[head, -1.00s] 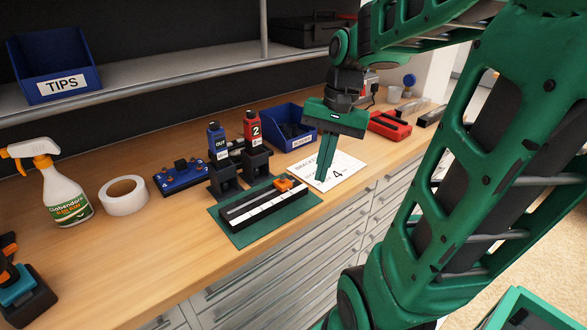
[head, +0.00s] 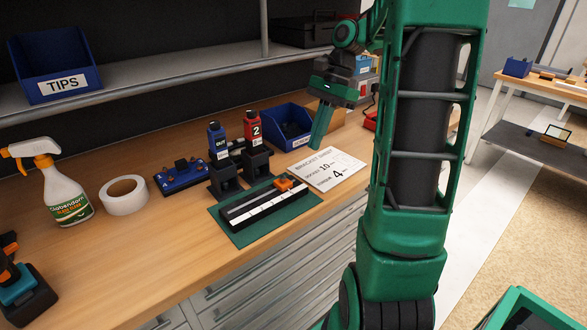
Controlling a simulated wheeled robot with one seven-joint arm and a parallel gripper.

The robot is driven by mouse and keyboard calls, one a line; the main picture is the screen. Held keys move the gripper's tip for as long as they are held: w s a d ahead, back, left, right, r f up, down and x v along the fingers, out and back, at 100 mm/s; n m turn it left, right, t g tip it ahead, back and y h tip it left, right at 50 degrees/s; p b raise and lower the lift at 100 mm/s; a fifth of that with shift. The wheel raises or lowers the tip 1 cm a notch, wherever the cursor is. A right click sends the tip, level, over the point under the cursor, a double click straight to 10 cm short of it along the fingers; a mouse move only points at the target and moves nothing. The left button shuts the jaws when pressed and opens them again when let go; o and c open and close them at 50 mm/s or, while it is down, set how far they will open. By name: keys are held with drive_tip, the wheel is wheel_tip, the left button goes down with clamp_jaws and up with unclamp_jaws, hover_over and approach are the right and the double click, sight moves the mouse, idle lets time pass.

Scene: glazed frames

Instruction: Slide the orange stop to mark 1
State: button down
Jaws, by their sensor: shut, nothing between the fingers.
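The orange stop (head: 284,183) sits near the right end of a dark slide rail (head: 240,205) with a white scale strip along its front. The rail lies on a green mat (head: 242,236) on the workbench. The mark numbers are too small to read. My gripper (head: 316,145) is shut and empty, fingers pointing down, above the back edge of the bracket sheet, to the right of and behind the stop. It is clear of the stop.
Blue and red bottles (head: 217,142) in black holders stand just behind the rail. A paper sheet (head: 328,168) lies right of it, a blue bin (head: 287,125) behind. A tape roll (head: 123,194) and spray bottle (head: 60,195) stand left. Bench front of the mat is clear.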

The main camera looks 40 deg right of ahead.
sight(296, 180)
drive_tip(key=x, duration=0.7)
drive_tip(key=shift+a+f, duration=0.25)
drive_tip(key=shift+a, duration=0.05)
drive_tip(key=shift+s+a+r, duration=0.1)
drive_tip(key=shift+a+r, duration=0.05)
drive_tip(key=shift+a, duration=1.65)
